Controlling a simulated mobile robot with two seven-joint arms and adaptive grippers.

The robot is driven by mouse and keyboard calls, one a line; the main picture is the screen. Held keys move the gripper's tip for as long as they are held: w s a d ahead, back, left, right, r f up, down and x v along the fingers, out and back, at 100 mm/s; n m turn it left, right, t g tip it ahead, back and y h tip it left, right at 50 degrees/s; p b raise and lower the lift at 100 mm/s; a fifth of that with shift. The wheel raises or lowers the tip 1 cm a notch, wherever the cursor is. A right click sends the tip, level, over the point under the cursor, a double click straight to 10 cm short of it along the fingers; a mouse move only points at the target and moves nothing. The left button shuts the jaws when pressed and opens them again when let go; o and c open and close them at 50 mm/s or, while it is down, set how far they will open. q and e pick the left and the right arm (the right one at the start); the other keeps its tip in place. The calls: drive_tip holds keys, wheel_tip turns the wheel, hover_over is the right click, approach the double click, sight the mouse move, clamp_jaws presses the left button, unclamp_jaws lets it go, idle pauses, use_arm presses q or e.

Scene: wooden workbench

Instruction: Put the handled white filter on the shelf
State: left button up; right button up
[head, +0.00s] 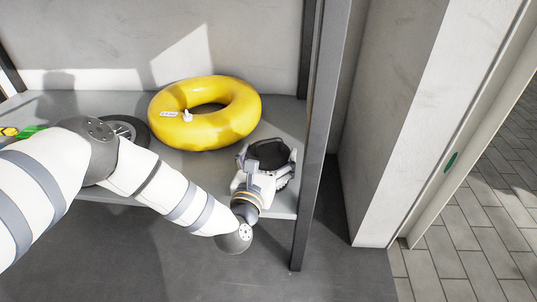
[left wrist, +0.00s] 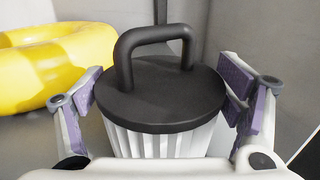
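The handled white filter has a white pleated body, a round black lid and a black handle. In the left wrist view the filter (left wrist: 160,95) is upright, centred between the fingers. In the head view the filter (head: 270,154) shows mostly as its dark top, at the front right of the grey shelf (head: 285,118). My left gripper (head: 264,160) reaches it from the front. In the left wrist view the gripper's purple-padded fingers (left wrist: 163,98) stand open on both sides of the filter, with small gaps visible. The filter's underside is hidden. My right gripper is out of view.
A yellow swim ring (head: 235,110) lies on the shelf behind and left of the filter. A dark wheel-like object (head: 128,127) and a green and yellow item (head: 22,131) are farther left. A grey shelf post (head: 309,165) stands close to my gripper's right.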

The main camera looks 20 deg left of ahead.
use_arm(q)
drive_tip(key=shift+o, duration=1.4)
drive_tip(key=shift+s+r+p, duration=0.2)
drive_tip(key=shift+s+p, duration=0.15)
drive_tip(key=s+d+p, duration=0.1)
drive_tip(key=s+p, duration=0.2)
drive_tip(key=s, duration=0.8)
drive_tip(key=shift+s+p, duration=0.2)
drive_tip(key=shift+p, duration=0.1)
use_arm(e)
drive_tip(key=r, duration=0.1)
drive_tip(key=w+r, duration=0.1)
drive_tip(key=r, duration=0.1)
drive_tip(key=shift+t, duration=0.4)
use_arm(q)
drive_tip(key=shift+f, duration=0.1)
